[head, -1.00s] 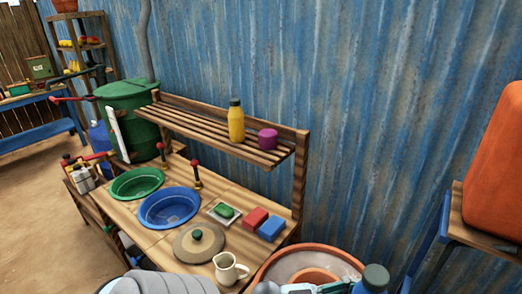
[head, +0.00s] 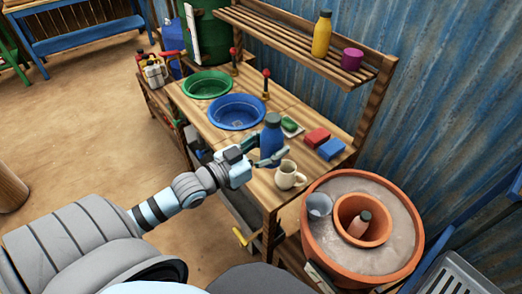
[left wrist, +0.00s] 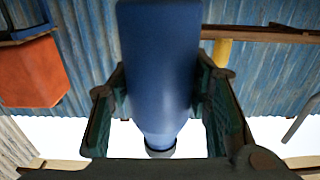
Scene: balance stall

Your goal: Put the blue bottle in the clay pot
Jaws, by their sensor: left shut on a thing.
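The blue bottle (head: 271,142) has a dark cap and is upright in the head view. My left gripper (head: 266,158) is shut on it, near the bench's front edge beside the cream jug. In the left wrist view the bottle (left wrist: 160,60) fills the middle between the fingers of the left gripper (left wrist: 160,105). The clay pot (head: 361,208) stands right of the bench, inside a larger clay pot (head: 312,234) with sand between them. A pinkish bottle with a dark cap (head: 359,225) is in the inner pot. My right gripper is out of view.
The cream jug (head: 289,176) stands between the held bottle and the pots. A grey cup (head: 319,206) sits on the sand. The bench (head: 200,119) holds green and blue basins, a green soap and red and blue blocks. A shelf (head: 290,40) rises behind.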

